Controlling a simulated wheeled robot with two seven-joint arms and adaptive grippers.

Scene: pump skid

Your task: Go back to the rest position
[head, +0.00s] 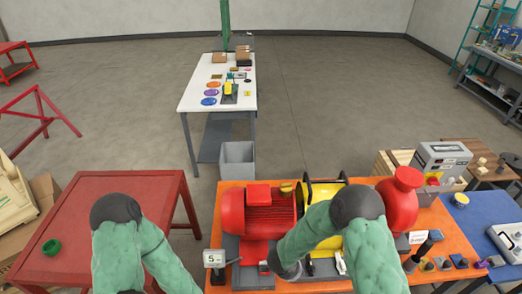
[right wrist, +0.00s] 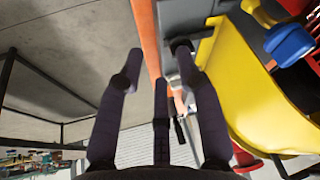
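My right arm reaches over the orange bench (head: 447,225) from the lower right, bent at the elbow. Its forearm points down and left over the pump skid, and its fingers are not clearly seen in the head view. In the right wrist view my right gripper (right wrist: 155,65) has its fingers spread, with nothing held between them. A yellow guard (right wrist: 238,80) lies to the right of the fingers there. My left arm is bent over the red table (head: 95,185) at the lower left. Its gripper is outside the head view.
On the bench stand a red motor (head: 262,215), the yellow coupling guard (head: 318,192) and a red pump (head: 400,200). A grey bin (head: 237,160) and white table (head: 200,95) are behind. A green ring (head: 51,247) lies on the red table.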

